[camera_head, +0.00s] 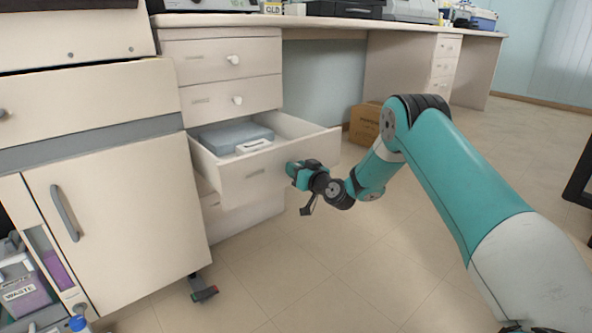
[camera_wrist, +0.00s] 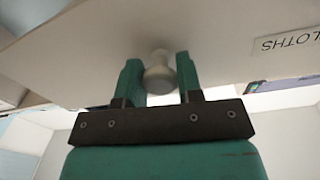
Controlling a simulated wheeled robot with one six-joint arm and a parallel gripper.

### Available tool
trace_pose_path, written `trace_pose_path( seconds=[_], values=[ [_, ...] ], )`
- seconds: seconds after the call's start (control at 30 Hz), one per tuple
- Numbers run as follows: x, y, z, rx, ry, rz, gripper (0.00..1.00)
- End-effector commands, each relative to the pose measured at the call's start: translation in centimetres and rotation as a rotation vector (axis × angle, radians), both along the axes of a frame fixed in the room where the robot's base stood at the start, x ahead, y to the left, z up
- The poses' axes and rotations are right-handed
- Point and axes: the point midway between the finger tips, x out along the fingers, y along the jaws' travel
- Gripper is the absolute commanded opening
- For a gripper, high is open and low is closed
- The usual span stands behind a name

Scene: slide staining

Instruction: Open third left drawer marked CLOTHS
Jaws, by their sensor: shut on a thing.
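The third drawer (camera_head: 232,184) down in the left cabinet stands well out from the cabinet. A folded blue-grey cloth stack (camera_head: 228,136) and a small white item (camera_head: 254,146) lie inside it. In the wrist view its front bears a label (camera_wrist: 290,42) on which "LOTHS" can be read. My gripper (camera_head: 291,170) is at the right part of the drawer front in the head view. In the wrist view my gripper (camera_wrist: 160,78) is shut on the drawer's round white knob (camera_wrist: 159,72), with one finger on each side.
Two shut drawers with white knobs (camera_head: 234,59) are above the open one. A cabinet door (camera_head: 120,200) with a grey handle is at left. A cardboard box (camera_head: 366,123) stands on the floor behind my arm.

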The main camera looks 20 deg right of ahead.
Motion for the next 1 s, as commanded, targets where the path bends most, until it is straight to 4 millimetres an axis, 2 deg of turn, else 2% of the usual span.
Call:
trace_pose_path(
  seconds=[0.03, 0.07, 0.17, 0.43, 0.57, 0.77, 0.97, 1.0],
  values=[
    [0.0, 0.0, -0.1, -0.001, 0.003, -0.001, 0.0],
    [0.0, 0.0, -0.1, -0.001, 0.002, -0.001, 0.36],
    [0.0, 0.1, -0.1, -0.002, 0.002, -0.001, 0.59],
    [0.0, 0.1, 0.0, -0.001, 0.0, 0.0, 0.59],
    [-0.7, -0.2, 0.0, -0.002, 0.002, -0.002, 0.59],
    [-4.2, -1.2, -0.1, 0.001, 0.006, -0.003, 0.59],
    [-8.5, -2.5, -0.2, 0.005, 0.008, -0.005, 0.59],
    [-9.4, -2.7, -0.7, 0.004, 0.006, -0.005, 0.59]
  ],
)
